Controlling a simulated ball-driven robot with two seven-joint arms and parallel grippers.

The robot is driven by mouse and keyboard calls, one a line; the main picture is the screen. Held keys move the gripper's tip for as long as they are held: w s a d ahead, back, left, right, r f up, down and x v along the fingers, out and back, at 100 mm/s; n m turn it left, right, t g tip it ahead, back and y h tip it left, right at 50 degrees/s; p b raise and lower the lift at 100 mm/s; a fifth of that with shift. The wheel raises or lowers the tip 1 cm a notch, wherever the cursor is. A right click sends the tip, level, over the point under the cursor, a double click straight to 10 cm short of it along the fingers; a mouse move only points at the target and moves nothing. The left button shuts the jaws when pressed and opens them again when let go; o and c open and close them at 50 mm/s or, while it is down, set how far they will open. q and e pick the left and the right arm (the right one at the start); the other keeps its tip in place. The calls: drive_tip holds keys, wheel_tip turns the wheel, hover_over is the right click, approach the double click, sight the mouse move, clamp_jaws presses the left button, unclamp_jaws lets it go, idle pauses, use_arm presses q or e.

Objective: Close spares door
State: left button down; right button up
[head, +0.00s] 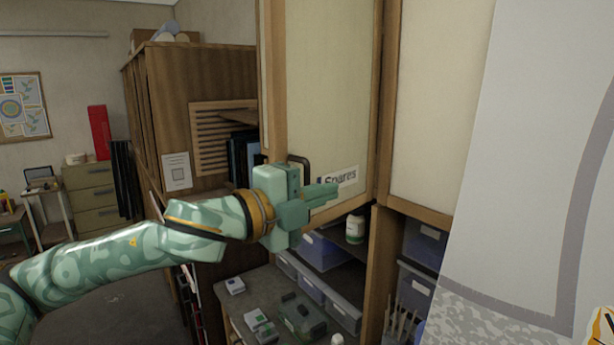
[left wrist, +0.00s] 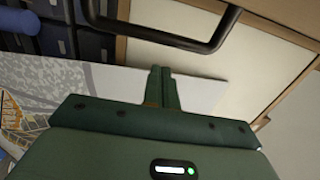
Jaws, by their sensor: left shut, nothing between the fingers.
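The spares door (head: 325,90) is a cream panel in a wooden frame, with a "Spares" label (head: 341,179) near its lower edge. It stands at an angle to the cream panel on its right, and appears open. Its dark handle (head: 301,164) is partly behind my left gripper (head: 337,191). My left gripper is shut and empty, in front of the door's lower part, its fingers pointing right and overlapping the label. In the left wrist view the fingertips (left wrist: 162,70) are below the dark handle bar (left wrist: 165,38), apart from it in the picture. My right gripper is not in view.
Below the door, shelves hold blue bins (head: 325,252) and a white jar (head: 355,229). Small boxes and a grey-green case (head: 300,315) lie on a lower surface. A large pale sheet (head: 530,150) fills the right side. A wooden cabinet (head: 185,110) stands behind, left.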

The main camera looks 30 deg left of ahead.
use_arm(q)
drive_tip(key=shift+s+a, duration=0.1)
drive_tip(key=shift+a, duration=1.25)
